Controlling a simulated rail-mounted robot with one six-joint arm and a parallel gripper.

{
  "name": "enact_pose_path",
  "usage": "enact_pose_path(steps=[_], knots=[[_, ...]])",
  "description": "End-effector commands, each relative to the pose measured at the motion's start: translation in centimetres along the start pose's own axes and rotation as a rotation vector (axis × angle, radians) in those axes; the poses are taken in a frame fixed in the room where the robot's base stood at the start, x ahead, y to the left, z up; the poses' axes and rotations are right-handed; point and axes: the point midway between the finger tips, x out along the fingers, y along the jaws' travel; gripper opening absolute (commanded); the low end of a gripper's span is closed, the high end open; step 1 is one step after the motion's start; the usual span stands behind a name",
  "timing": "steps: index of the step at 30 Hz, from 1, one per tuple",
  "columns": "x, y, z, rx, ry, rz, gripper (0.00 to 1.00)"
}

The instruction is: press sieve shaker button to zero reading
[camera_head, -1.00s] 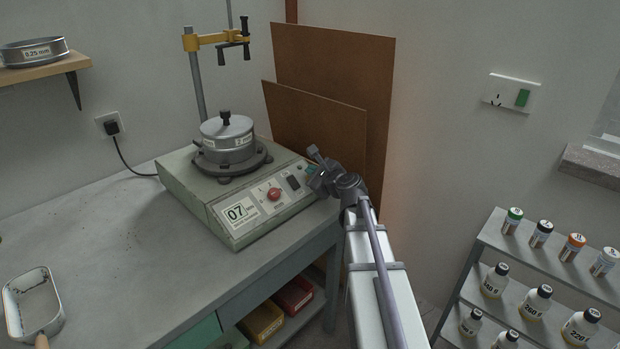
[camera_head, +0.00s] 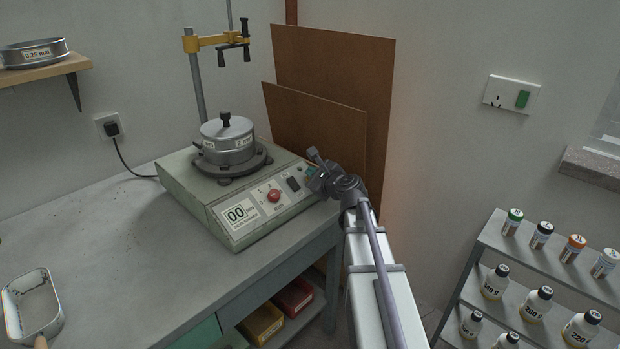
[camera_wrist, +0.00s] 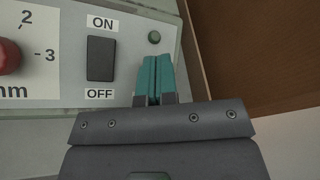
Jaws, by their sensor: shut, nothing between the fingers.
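The sieve shaker (camera_head: 238,186) stands on the bench with a lidded metal sieve (camera_head: 227,140) on top. Its display (camera_head: 239,215) reads 00. On its front panel are a red knob (camera_head: 274,195), which shows at the left edge of the wrist view (camera_wrist: 8,57), and a black ON/OFF rocker switch (camera_head: 293,183). A small round green button (camera_wrist: 154,37) sits right of the switch in the wrist view. My gripper (camera_wrist: 156,58) is shut and empty, its teal fingertips just below that button. I cannot tell whether they touch the panel. In the head view my wrist hides the button.
Brown boards (camera_head: 335,100) lean on the wall behind the shaker. A clamp stand (camera_head: 197,85) rises behind the sieve. A white pan (camera_head: 32,302) lies at the bench's left. A shelf of bottles (camera_head: 485,240) stands at right. The bench's middle is clear.

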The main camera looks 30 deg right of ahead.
Motion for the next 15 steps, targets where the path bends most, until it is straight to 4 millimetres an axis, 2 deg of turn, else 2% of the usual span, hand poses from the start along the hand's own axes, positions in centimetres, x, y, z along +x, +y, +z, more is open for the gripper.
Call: enact_pose_path(steps=[4, 15], knots=[[-0.68, -0.55, 0.66, 0.000, 0.000, 0.000, 0.00], [-0.82, -0.62, 0.65, 0.000, 0.000, 0.000, 0.00]])
